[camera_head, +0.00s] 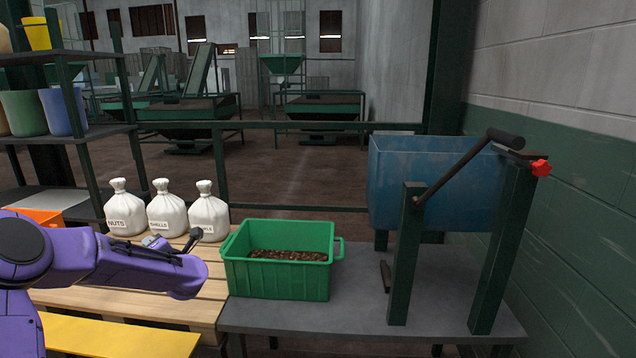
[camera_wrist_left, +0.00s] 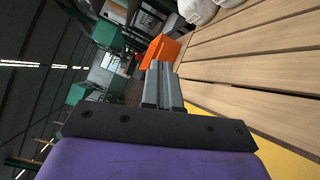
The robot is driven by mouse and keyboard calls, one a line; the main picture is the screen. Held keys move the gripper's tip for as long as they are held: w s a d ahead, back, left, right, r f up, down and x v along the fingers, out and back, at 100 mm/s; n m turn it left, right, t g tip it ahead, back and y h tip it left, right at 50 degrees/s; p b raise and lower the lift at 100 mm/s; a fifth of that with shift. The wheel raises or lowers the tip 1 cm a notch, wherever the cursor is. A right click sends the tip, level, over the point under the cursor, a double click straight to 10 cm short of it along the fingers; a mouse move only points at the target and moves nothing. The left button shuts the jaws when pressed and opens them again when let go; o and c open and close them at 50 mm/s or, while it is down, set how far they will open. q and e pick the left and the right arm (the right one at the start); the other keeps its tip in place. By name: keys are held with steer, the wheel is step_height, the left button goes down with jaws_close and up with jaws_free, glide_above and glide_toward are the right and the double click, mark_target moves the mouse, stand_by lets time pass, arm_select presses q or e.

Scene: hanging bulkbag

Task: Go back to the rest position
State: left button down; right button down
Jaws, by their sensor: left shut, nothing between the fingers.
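My left arm, purple, reaches in from the left in the head view and crosses over the wooden slatted table. My left gripper (camera_head: 153,241), small and grey, shows just above the forearm, in front of the white sacks and apart from them. In the left wrist view its two grey fingers (camera_wrist_left: 161,70) are shut together with nothing between them. They point toward an orange bin (camera_wrist_left: 160,48), which also shows at the left edge of the head view (camera_head: 38,216). My right gripper is in neither view.
Three white sacks (camera_head: 167,216) stand behind my left arm. A green crate (camera_head: 277,279) with brown contents stands to its right. A blue hopper (camera_head: 410,185) with a crank stands farther right. A yellow board (camera_head: 115,338) lies in front, and a shelf with buckets (camera_head: 24,113) stands at left.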

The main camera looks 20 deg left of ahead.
arm_select(q)
steer(key=w+d+f+m+t+h+b, duration=0.2)
steer(key=w+d+f+m+t+h, duration=0.15)
steer(key=d+f+m, duration=0.65)
steer(key=s+d+f+m+t+h+b, duration=0.1)
steer(key=s+d+f+m+h, duration=0.2)
steer(key=d+f+m, duration=0.5)
steer(key=s+d+f+m+h+b, duration=0.1)
steer(key=s+d+f+m+h, duration=0.2)
steer(key=d+f, duration=0.45)
steer(key=s+d+f+m+g+h+b, duration=0.25)
steer(key=s+d+f+m, duration=0.3)
steer(key=s+f, duration=0.6)
steer(key=s+d+f+m+g+h+b, duration=0.2)
steer(key=s+d+f+m+g+b, duration=0.3)
steer(key=s+f, duration=0.65)
step_height(320, 180, up, 18)
steer(key=s+n+t+p, duration=0.1)
steer(key=p, duration=1.8)
steer(key=shift+s+d+r+t+p, duration=0.2)
steer(key=shift+s+d+t+p, duration=0.1)
steer(key=shift+d, duration=0.1)
